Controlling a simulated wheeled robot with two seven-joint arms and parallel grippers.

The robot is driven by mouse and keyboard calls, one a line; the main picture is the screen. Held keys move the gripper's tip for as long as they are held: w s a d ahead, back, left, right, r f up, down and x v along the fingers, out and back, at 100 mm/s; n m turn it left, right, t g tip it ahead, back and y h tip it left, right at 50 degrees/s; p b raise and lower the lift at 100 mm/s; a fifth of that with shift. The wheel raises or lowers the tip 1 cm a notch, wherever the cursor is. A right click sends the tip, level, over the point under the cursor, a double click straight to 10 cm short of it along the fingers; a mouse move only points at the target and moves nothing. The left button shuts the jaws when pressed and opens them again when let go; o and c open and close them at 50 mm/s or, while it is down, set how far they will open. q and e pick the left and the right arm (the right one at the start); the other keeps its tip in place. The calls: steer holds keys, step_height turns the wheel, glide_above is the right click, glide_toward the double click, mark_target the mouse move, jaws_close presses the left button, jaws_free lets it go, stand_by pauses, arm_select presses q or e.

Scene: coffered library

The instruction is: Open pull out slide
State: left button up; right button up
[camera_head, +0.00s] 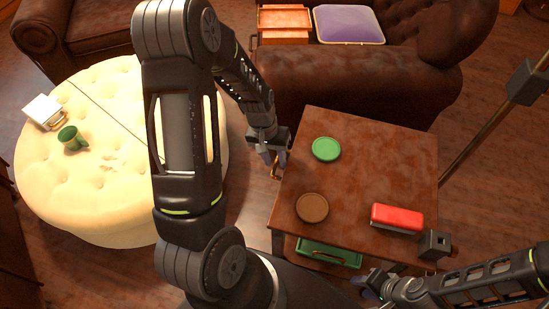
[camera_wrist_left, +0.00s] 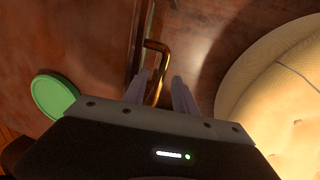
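The wooden side table (camera_head: 365,165) has a bent brass handle (camera_head: 275,170) on its left side. In the left wrist view the handle (camera_wrist_left: 154,48) sticks out from the table's edge (camera_wrist_left: 138,35). I cannot clearly see the slide panel it belongs to. My left gripper (camera_head: 278,160) is at this side, fingers pointing at the handle. In the left wrist view its fingers (camera_wrist_left: 160,92) stand apart on either side of the handle, with a gap showing. My right gripper (camera_head: 368,284) is low at the table's front right; its finger opening is unclear.
On the table lie a green disc (camera_head: 326,149), a brown disc (camera_head: 312,207) and a red-topped box (camera_head: 397,217). A green drawer (camera_head: 328,254) sits under the front. A cream ottoman (camera_head: 110,190) stands left; a leather armchair (camera_head: 360,75) stands behind.

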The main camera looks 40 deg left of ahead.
arm_select(q)
steer(key=shift+c, duration=0.3)
jaws_close()
stand_by(1.0)
